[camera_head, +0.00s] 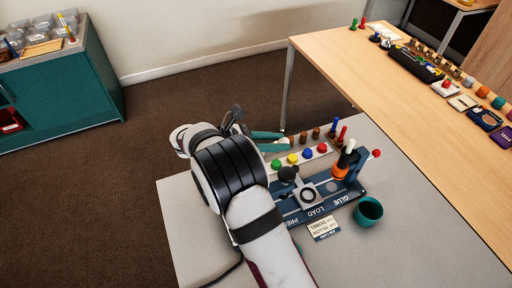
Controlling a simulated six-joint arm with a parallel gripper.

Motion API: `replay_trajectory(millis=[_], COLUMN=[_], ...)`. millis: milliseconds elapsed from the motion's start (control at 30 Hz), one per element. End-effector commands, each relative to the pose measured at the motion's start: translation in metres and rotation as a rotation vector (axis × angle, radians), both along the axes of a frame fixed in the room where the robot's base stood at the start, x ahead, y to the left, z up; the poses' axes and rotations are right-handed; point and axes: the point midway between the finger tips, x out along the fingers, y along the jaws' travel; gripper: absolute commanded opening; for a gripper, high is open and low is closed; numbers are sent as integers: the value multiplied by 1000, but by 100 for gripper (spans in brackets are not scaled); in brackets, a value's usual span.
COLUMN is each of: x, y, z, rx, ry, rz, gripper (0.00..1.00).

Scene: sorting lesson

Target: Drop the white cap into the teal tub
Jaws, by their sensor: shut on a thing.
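The teal tub (368,211) stands upright on the light table, to the right of the fixture; its visible inside looks empty. My gripper (288,141) is at the back of this table, left of and farther back than the tub, with its teal fingers pointing right. A white piece (350,146) tops the dark and orange post on the fixture. I cannot tell whether that is the white cap; no loose white cap shows clearly.
The blue fixture (318,211) lies in front of my gripper, with a label card (324,229) before it. A strip with coloured knobs (307,153), brown pegs (316,133) and red and blue pegs stand near the fingers. The table's right front is clear.

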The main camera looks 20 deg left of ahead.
Motion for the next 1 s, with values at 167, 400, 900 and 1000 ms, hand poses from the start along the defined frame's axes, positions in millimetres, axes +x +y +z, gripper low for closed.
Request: replay_trajectory(millis=[167,400,900,1000], x=[-12,-31,-33,-33], y=[-87,-208,-288,-288], z=[47,37,-52,-66], rx=[1,-1,-1,-1], ry=[-1,3,6,6], rz=[-68,-240,38,40], gripper=[0,0,0,0])
